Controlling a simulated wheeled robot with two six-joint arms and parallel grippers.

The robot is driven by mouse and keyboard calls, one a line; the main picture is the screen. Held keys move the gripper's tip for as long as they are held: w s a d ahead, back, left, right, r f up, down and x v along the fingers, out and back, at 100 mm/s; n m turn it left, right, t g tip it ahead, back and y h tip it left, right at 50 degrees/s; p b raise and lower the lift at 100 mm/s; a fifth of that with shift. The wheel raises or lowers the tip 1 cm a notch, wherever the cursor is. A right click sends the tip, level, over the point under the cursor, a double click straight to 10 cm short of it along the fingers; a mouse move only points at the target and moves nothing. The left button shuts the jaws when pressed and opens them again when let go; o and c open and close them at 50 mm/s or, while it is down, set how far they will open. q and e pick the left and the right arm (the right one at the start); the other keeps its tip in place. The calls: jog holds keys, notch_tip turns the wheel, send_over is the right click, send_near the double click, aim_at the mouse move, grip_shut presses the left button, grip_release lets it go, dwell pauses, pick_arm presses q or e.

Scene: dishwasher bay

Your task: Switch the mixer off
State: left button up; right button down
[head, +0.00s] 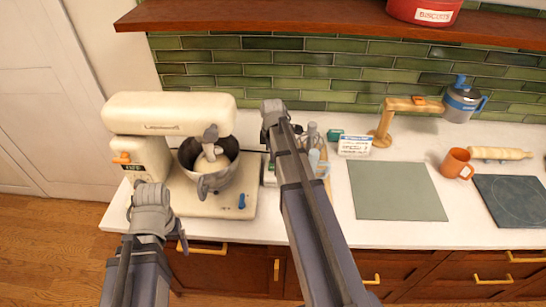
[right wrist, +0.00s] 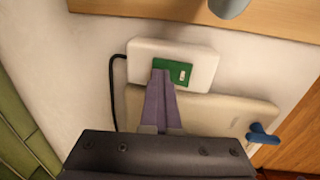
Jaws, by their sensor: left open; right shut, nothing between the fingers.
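The cream stand mixer (head: 170,113) stands at the left of the counter. Its metal bowl (head: 222,180) holds pale dough under the beater. An orange knob (head: 121,158) and a green label are on its column; a blue lever (head: 241,201) is on its base and also shows in the right wrist view (right wrist: 260,136). Beside the base, a white box (right wrist: 145,57) carries a green panel with a small white switch (right wrist: 182,75). My shut, empty right gripper (right wrist: 162,78) has its tips over this panel; contact cannot be told. My open left gripper (head: 151,194) is in front of the mixer's column.
A black cable (right wrist: 116,105) runs from the white box. My right arm hides part of the counter. Right of it are a wooden stand (head: 383,125), a grey-green mat (head: 397,190), an orange mug (head: 456,163) and a dark board (head: 512,200). A wooden shelf (head: 300,18) hangs above.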

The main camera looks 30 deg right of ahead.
jog(key=shift+s, duration=0.15)
jog(key=shift+s+a, duration=0.25)
jog(key=shift+s, duration=0.05)
jog(key=shift+s+a+r, duration=0.15)
jog(key=shift+s, duration=0.1)
jog(key=shift+r+p, duration=0.15)
jog(key=shift+p, duration=0.2)
